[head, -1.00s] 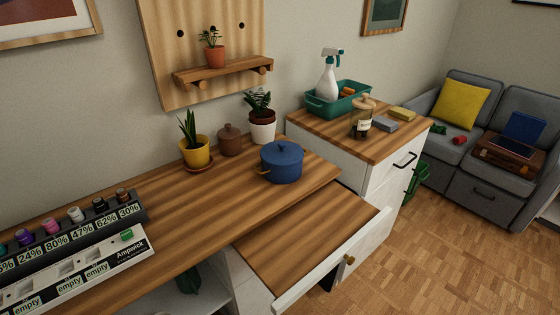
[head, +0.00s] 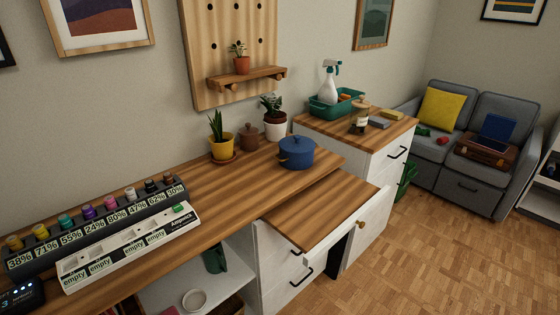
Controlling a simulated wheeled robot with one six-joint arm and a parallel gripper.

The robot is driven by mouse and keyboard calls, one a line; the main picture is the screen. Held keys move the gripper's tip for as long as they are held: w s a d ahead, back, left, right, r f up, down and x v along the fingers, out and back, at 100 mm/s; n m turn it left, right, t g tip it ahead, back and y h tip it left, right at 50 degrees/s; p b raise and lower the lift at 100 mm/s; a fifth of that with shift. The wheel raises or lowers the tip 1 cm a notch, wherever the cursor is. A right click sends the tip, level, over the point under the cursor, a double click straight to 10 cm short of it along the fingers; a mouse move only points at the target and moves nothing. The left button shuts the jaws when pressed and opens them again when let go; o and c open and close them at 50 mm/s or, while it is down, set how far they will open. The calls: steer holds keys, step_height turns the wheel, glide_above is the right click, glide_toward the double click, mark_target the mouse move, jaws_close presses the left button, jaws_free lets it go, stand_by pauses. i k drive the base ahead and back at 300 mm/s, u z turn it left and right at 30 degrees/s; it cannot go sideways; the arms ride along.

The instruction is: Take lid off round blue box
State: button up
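The round blue box (head: 297,156) is a blue pot-like container with a lid and small gold-coloured handles. It stands upright on the wooden desk top (head: 240,187), near its right end. Its lid (head: 297,144) is on, with a small knob on top. My gripper is not in view.
A yellow plant pot (head: 222,147), a brown lidded jar (head: 249,137) and a white-and-brown plant pot (head: 275,126) stand behind the box. A battery rack (head: 128,248) lies at the left. A lower pull-out wooden surface (head: 318,210) is bare. A cabinet with a teal bin (head: 337,105) stands at right.

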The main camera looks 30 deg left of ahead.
mark_target(296, 145)
steer(key=u, duration=0.05)
steer(key=k, duration=0.35)
steer(key=z, duration=0.4)
steer(key=i, duration=1.15)
steer(key=u, duration=0.55)
steer(key=i, duration=0.65)
steer(key=u, duration=1.2)
steer(key=i, duration=0.55)
steer(key=u, duration=0.6)
